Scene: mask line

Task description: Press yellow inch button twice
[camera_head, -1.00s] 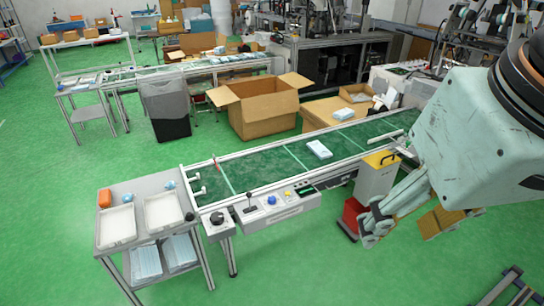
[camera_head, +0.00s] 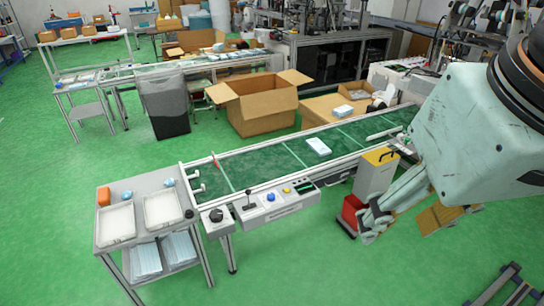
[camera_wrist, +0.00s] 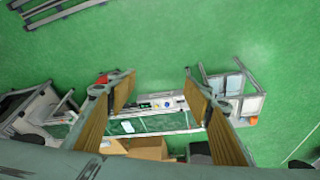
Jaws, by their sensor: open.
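The yellow button (camera_head: 287,190) is a small round cap on the light control panel (camera_head: 285,203) along the conveyor's front side. It sits just right of a blue button (camera_head: 271,197) and left of a small dark display. My gripper (camera_head: 402,222) is open and empty, right of the panel and well apart from it. In the wrist view, the two orange-padded fingers of my gripper (camera_wrist: 158,78) stand wide apart. The control panel (camera_wrist: 153,105) shows small and distant between them, and its blue button (camera_wrist: 167,104) can be made out.
A green conveyor (camera_head: 270,165) carries a white pack (camera_head: 318,147). A tray cart (camera_head: 108,193) stands left of the panel. A grey-and-yellow bin (camera_head: 376,175) and a red box (camera_head: 352,212) stand near my gripper. The green floor in front of the panel is clear.

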